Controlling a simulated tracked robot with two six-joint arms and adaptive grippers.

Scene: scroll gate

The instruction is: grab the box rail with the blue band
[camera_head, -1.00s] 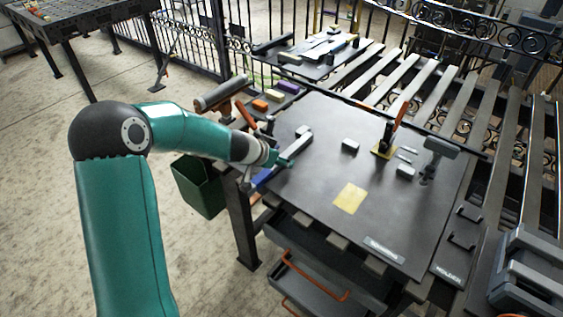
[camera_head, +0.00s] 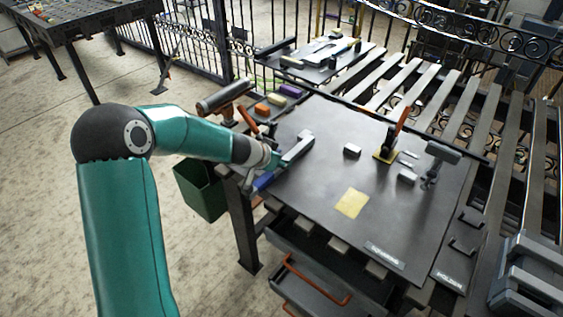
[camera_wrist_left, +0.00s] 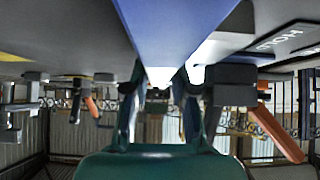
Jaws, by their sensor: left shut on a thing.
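The box rail (camera_head: 297,149) is a grey bar with a blue band (camera_head: 263,181) near its front end. It lies slantwise by the left edge of the dark work table (camera_head: 320,200). My left gripper (camera_head: 274,164) is at the rail beside the blue band and is shut on it. In the left wrist view the blue band (camera_wrist_left: 182,25) fills the top middle, and the rail's pale end runs down between my fingers (camera_wrist_left: 158,95). The fingers hide part of the rail in the head view. My right gripper is not in view.
A yellow square (camera_head: 351,203), small grey blocks (camera_head: 352,150) and an orange-handled clamp (camera_head: 385,152) are on the table. A clamp-like tool (camera_head: 437,160) stands at the right. A green bin (camera_head: 200,190) hangs below the left edge. The table's middle is mostly clear.

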